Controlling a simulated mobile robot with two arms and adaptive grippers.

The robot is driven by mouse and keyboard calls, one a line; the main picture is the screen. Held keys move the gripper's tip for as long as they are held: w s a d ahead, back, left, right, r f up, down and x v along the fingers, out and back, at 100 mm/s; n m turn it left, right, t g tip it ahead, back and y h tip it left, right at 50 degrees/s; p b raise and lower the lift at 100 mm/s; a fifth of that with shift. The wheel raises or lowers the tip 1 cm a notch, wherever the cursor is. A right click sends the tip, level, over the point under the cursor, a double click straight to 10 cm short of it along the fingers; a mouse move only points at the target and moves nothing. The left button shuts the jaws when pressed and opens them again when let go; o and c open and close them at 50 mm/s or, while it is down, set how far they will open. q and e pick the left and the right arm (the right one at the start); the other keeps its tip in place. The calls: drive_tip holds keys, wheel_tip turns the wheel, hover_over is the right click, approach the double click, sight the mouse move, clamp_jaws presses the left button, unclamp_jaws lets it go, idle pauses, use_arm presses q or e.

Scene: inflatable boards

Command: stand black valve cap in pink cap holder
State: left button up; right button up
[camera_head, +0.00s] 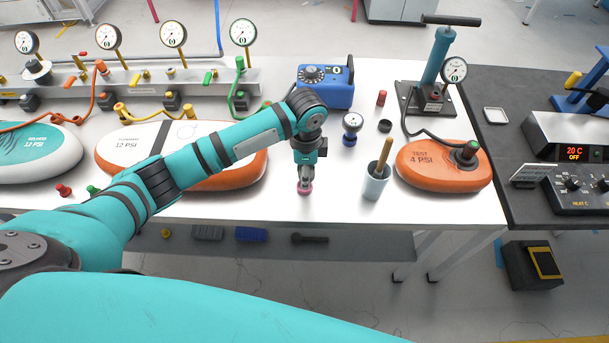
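Whether the fingers touch the pink piece is also unclear. A small black round piece (385,126) lies on the table to the right, beyond the gripper; I cannot tell whether it is the black valve cap. My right gripper is not in view.
A grey cup (375,182) with a wooden handle stands right of the gripper, beside an orange board (443,166). A small gauge (352,125), red cap (381,98) and blue box (326,86) stand behind. An orange-and-white board (237,172) lies left. The table's front edge is close.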

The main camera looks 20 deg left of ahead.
use_arm(q)
drive_tip(key=f, duration=0.1)
drive_tip(key=f+p, duration=0.1)
drive_tip(key=shift+w+a+f, duration=0.3)
drive_tip(key=shift+f, duration=0.5)
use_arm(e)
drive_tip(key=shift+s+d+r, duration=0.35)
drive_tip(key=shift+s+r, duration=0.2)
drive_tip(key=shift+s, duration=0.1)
use_arm(q)
drive_tip(key=o, duration=1.1)
drive_tip(key=shift+f, duration=0.15)
drive_tip(key=shift+c, duration=0.2)
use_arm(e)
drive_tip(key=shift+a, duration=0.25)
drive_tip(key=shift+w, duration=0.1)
use_arm(q)
drive_tip(key=shift+r, duration=0.25)
wheel_tip(320, 180, up, 11)
drive_tip(key=shift+r+b, duration=0.1)
drive_tip(key=shift+b, duration=0.5)
drive_tip(key=shift+r, duration=0.35)
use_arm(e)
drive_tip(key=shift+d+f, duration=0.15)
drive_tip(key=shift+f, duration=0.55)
